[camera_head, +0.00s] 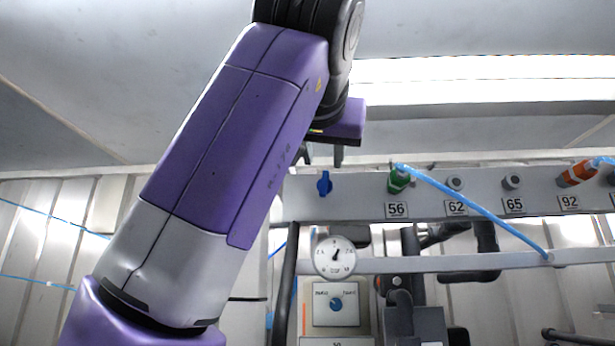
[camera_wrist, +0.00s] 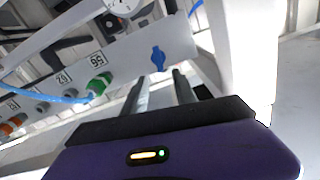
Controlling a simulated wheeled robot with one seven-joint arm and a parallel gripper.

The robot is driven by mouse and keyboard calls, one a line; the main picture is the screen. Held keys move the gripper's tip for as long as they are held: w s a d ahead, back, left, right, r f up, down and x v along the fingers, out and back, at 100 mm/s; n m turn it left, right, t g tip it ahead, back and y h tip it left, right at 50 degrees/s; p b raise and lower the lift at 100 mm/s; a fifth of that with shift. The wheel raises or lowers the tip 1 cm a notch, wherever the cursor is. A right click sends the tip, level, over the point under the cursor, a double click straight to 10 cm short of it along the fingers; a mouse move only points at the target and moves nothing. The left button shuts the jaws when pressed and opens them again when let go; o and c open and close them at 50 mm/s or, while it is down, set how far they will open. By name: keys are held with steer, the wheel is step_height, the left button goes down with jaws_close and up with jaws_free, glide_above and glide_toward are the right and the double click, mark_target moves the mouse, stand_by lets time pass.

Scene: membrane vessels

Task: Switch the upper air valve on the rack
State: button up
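The upper air valve, a small blue handle (camera_head: 324,183), sits at the left end of the light grey rack rail. In the wrist view the blue handle (camera_wrist: 158,58) lies just past the fingertips, between their lines, and stands lengthwise along them. My gripper (camera_head: 322,160) is above the valve in the head view, fingers pointing down. In the wrist view my gripper (camera_wrist: 160,75) is open and empty, with a clear gap between its two dark fingers. I see no contact with the valve.
Right of the valve on the rail are a green fitting (camera_head: 399,180) with a blue hose, grey ports and an orange fitting (camera_head: 578,173). Below hang a round gauge (camera_head: 335,256) and a panel with a blue knob (camera_head: 336,304). Space beside the handle is clear.

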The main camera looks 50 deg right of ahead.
mark_target(325, 176)
steer(key=p+x, duration=0.2)
steer(key=x, duration=0.4)
steer(key=shift+w+d+r+p, duration=0.1)
steer(key=shift+w+d+p, duration=0.05)
steer(key=shift+d+p, duration=0.15)
steer(key=shift+w+d, duration=0.4)
steer(key=shift+d, duration=0.05)
jaws_close()
